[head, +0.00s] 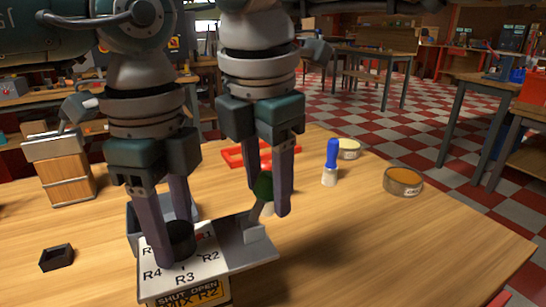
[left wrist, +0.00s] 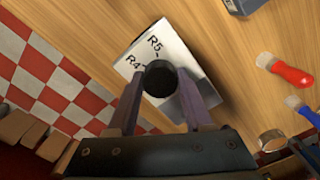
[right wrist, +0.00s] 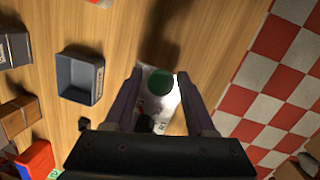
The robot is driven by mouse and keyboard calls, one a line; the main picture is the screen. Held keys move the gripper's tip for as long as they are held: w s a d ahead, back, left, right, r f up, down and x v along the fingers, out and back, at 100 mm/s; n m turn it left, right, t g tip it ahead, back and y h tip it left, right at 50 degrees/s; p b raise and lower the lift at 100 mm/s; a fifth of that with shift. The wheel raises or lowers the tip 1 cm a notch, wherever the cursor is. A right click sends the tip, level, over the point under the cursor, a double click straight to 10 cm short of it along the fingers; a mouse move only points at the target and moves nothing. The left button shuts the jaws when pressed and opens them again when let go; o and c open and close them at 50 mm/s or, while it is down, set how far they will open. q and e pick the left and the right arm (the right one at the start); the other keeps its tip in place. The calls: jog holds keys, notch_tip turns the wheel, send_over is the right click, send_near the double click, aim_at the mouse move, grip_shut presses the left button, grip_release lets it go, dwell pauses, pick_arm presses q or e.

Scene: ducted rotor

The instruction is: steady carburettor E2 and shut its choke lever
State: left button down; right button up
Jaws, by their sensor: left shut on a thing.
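My left gripper (head: 172,236) is shut on the black round knob (head: 181,238) on that top; the knob also shows in the left wrist view (left wrist: 159,78). The choke lever (head: 256,220) rises from a grey side plate and ends in a green knob (right wrist: 160,84). My right gripper (right wrist: 160,105) is open, its fingers on either side of the green knob with gaps showing. In the head view a finger partly hides it.
A grey bin (right wrist: 81,78) stands close behind the carburettor. The table's front right is clear.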

jog(key=shift+o, duration=0.6)
notch_tip(320, 180, up, 12)
jog(key=s, duration=0.2)
jog(key=shift+a, duration=0.2)
jog(key=shift+f, duration=0.1)
jog(key=shift+c, duration=0.3)
